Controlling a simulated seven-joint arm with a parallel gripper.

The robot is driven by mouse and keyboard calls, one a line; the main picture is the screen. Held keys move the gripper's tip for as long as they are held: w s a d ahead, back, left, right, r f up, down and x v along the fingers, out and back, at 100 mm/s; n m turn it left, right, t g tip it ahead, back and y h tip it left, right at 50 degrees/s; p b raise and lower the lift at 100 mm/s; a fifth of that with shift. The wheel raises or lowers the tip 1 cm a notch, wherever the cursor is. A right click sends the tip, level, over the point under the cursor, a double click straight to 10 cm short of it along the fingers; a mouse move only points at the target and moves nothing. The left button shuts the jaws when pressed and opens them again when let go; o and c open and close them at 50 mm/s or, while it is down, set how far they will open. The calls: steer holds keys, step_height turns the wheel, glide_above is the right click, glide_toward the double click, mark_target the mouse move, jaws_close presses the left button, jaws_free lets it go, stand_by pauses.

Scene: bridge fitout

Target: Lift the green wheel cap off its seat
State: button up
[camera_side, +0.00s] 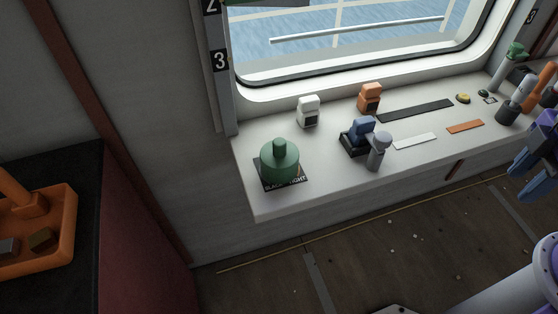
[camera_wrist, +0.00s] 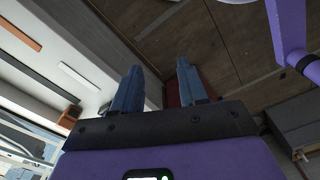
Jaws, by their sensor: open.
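The green wheel cap (camera_side: 279,163), a wide round body with a knob on top, sits upright on a dark lettered plate (camera_side: 291,182) at the left end of the white counter. The plate is partly hidden beneath it. My gripper (camera_side: 524,178) is at the right edge of the side view, in front of the counter, far from the cap. Its two blue fingers also show in the wrist view (camera_wrist: 158,75), apart with nothing held between them. I cannot make out the cap in the wrist view.
A blue item on a black base (camera_side: 354,145), a grey knobbed post (camera_side: 378,150), a white block (camera_side: 308,111) and an orange block (camera_side: 370,98) stand right of the cap. Flat strips (camera_side: 415,140) and tool holders (camera_side: 508,114) lie further right. An orange tray (camera_side: 62,225) is at left.

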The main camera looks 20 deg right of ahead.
stand_by(0.4)
steer(key=o, duration=0.3)
steer(key=shift+o, duration=0.2)
step_height(320, 180, up, 6)
steer(key=r+n, duration=0.1)
steer(key=n, duration=0.7)
glide_above(280, 141)
steer(key=f, duration=1.2)
steer(key=shift+w+d, duration=0.1)
steer(key=shift+w, duration=0.1)
steer(key=shift+s+f, duration=0.15)
steer(key=shift+f, duration=1.2)
steer(key=shift+s+f, duration=0.1)
steer(key=shift+f, duration=1.2)
